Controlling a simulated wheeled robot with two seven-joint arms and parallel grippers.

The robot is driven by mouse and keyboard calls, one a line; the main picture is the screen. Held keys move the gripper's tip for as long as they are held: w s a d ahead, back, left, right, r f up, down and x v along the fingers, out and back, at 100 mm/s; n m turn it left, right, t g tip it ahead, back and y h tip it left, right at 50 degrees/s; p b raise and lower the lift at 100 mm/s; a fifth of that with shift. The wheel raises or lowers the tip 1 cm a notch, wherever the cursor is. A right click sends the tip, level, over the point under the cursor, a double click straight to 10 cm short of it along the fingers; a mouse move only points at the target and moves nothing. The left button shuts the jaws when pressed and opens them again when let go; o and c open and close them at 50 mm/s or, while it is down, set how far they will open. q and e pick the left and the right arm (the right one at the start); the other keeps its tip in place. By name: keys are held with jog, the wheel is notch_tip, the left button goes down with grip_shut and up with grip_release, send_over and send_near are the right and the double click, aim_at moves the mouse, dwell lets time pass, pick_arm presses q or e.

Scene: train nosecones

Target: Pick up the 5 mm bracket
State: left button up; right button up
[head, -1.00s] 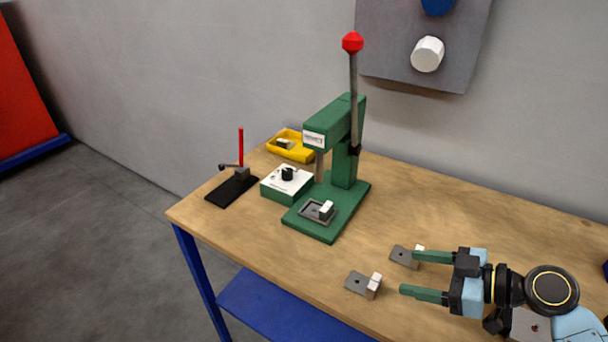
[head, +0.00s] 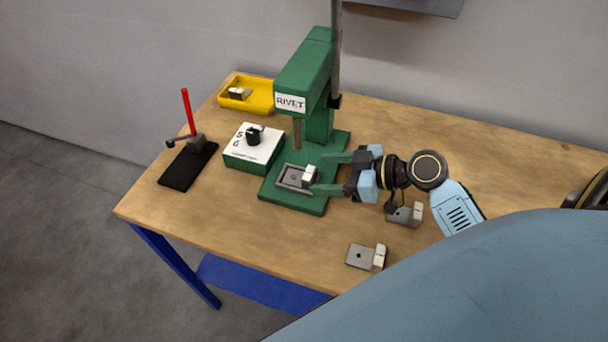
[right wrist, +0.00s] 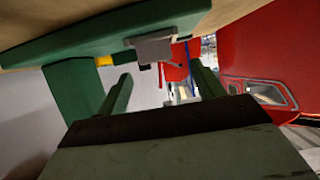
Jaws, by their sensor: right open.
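A grey bracket with a pale block (head: 310,175) sits in the nest on the green base of the rivet press (head: 305,80). My right gripper (head: 322,173) is open, its green fingertips reaching from the right to either side of the block. Whether they touch it I cannot tell. In the right wrist view the open fingers (right wrist: 163,88) point away, with a grey block (right wrist: 150,48) above the gap between them. Two similar brackets lie on the table, one beside my right wrist (head: 403,216) and one nearer the front edge (head: 360,256). No size marking is readable on any bracket. My left gripper is not in view.
A white-topped green box with a black knob (head: 254,136) stands left of the press. A yellow tray (head: 262,102) holding a small part is behind it. A black stand with a red rod (head: 188,165) is at the far left. The wooden table's right rear (head: 480,130) is clear.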

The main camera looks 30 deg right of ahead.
aim_at(308, 173)
jog(key=shift+w+a+f, duration=0.1)
jog(key=shift+w+a, duration=0.05)
jog(key=shift+w, duration=0.05)
jog(key=x, duration=0.5)
jog(key=shift+d+f+p, duration=0.25)
jog(key=shift+p, duration=0.05)
jog(key=shift+c, duration=0.6)
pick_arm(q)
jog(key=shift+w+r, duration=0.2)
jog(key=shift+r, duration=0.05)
pick_arm(e)
jog(key=c, duration=1)
jog(key=shift+c, duration=0.2)
